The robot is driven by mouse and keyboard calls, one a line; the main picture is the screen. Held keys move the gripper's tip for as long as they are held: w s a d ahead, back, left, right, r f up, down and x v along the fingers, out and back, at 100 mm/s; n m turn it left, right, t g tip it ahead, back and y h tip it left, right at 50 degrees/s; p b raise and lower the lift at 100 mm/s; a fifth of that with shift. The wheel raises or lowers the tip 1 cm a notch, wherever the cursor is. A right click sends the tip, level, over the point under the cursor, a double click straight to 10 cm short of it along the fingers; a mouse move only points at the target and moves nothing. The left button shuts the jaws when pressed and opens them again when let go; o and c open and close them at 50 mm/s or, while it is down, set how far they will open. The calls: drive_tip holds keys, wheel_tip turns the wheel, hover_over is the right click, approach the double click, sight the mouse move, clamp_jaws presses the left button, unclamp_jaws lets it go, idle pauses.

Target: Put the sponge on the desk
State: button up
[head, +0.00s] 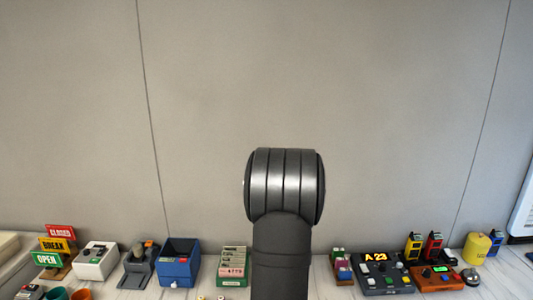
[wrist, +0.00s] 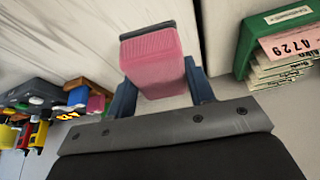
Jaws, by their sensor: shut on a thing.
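A pink block with a dark grey strip along its far edge, which looks like the sponge (wrist: 152,62), is between the fingers of my gripper (wrist: 159,76) in the wrist view. The gripper is shut on it, with one blue finger on each side. The pale, streaked desk (wrist: 60,38) lies beyond it; I cannot tell whether the sponge touches it. The desk (head: 120,288) also shows along the bottom of the head view. There my dark arm stands in the middle, and the gripper and sponge are not visible.
A green card box (wrist: 262,30) stands right of the gripper in the wrist view. In the head view, a blue bin (head: 180,262), a green card box (head: 233,265), a dark button panel (head: 385,275) and an orange box (head: 437,278) line the desk before a grey wall.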

drive_tip(key=a+n, duration=0.1)
drive_tip(key=a, duration=0.5)
wheel_tip(320, 180, up, 6)
drive_tip(key=s+a+n+y, duration=0.1)
drive_tip(key=s+a+n, duration=0.1)
drive_tip(key=a, duration=0.9)
drive_tip(key=s+a+n+y, duration=0.1)
drive_tip(key=s+a+n, duration=0.15)
drive_tip(key=a, duration=0.85)
drive_tip(key=s+a+n+g+y, duration=0.1)
drive_tip(key=s+a+n, duration=0.1)
drive_tip(key=s+a, duration=0.7)
drive_tip(key=s+a+n+y, duration=0.1)
drive_tip(key=s+a+n, duration=0.25)
drive_tip(key=a, duration=0.95)
drive_tip(key=shift+m, duration=0.3)
drive_tip(key=shift+s+f, duration=0.2)
drive_tip(key=shift+f, duration=2.8)
drive_tip(key=shift+s+f, duration=0.15)
drive_tip(key=shift+f, duration=2.8)
drive_tip(key=shift+f, duration=0.45)
